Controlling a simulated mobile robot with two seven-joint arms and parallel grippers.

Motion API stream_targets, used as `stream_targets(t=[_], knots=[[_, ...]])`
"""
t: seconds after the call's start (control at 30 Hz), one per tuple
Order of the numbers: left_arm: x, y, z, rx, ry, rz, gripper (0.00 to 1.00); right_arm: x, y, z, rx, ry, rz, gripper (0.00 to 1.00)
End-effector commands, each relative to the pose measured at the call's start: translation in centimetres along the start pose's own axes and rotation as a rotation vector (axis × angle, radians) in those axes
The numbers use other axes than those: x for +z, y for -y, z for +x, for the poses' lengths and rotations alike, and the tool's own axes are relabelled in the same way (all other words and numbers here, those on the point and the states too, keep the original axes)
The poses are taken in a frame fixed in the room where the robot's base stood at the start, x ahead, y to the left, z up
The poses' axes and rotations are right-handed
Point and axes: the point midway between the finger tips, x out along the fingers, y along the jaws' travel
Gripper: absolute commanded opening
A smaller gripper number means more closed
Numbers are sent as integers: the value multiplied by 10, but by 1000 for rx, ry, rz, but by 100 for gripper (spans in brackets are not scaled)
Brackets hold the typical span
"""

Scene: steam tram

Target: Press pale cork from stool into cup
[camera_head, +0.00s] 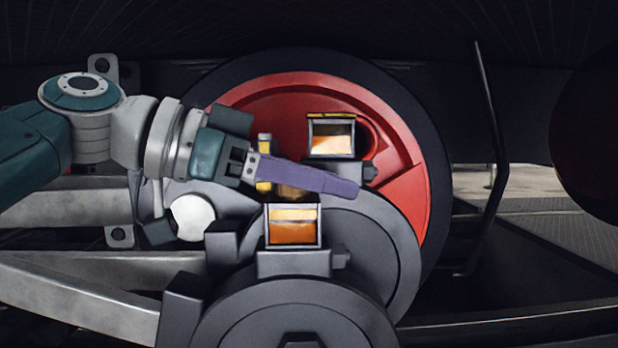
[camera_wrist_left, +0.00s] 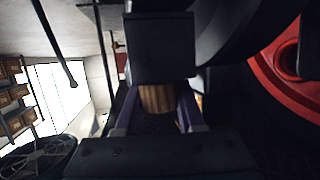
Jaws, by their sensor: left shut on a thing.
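My left gripper (camera_head: 335,184) reaches in from the left with purple fingers. It is shut on a tan-brown cork (camera_wrist_left: 158,98), which shows between the fingers in the left wrist view. In the head view only a brown patch of the cork (camera_head: 289,191) shows below the near finger. The near cup (camera_head: 292,226), a dark box with an amber-filled window, stands just below the fingers. I cannot tell whether the cork touches it. A second cup (camera_head: 331,135) with a similar window stands behind and above the fingers. No stool can be made out. My right gripper is not in view.
A big red wheel (camera_head: 400,205) with a dark rim stands behind the cups. Pale metal rods (camera_head: 75,285) run at the left. A yellow upright piece (camera_head: 264,172) is close to the fingers. A dark bar (camera_head: 490,130) stands at the right. A dark block (camera_wrist_left: 160,45) hides part of the wrist view.

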Motion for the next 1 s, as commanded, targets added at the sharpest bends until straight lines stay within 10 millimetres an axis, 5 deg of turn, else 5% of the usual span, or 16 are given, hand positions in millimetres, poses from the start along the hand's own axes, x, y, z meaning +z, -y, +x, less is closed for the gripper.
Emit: stream_targets(t=[0.33, 0.37, 0.6, 0.67, 1.0], knots=[[1, 0, 0, 0, 0, 0, 0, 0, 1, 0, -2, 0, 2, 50], [1, 0, 0, 0, 0, 0, 39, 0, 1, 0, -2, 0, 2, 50], [1, 0, 0, 0, 0, 0, 66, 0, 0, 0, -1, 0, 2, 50], [1, 0, 0, 0, 0, 0, 73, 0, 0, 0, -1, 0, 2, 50], [2, 1, 0, -3, 2, -1, 73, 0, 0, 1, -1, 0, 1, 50]])
